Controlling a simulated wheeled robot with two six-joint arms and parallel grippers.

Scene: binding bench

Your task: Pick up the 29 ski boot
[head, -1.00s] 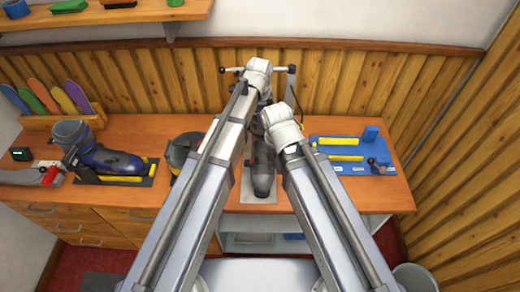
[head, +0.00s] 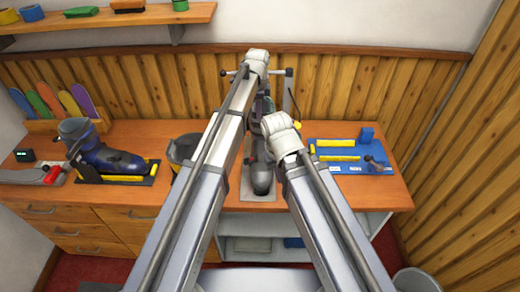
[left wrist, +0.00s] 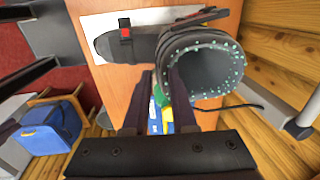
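A dark grey ski boot (head: 262,178) stands on a pale mat (head: 258,196) at the bench middle, partly hidden by my arms. In the left wrist view the boot's open cuff (left wrist: 212,68) faces the camera. A blue ski boot (head: 108,159) stands in a black and yellow holder at the left. I cannot read a size on either. My left gripper (left wrist: 158,75) is open, its two dark fingers apart beside the grey boot's cuff; the right-hand finger overlaps the cuff's rim, and contact is unclear. My right gripper's fingers are hidden behind its wrist in the head view.
A blue fixture (head: 350,155) with yellow bars lies to the right on the bench. A dark round container (head: 183,150) stands left of the grey boot. Coloured upright pieces (head: 60,103) stand at the back left. A wood-panelled wall closes off the back.

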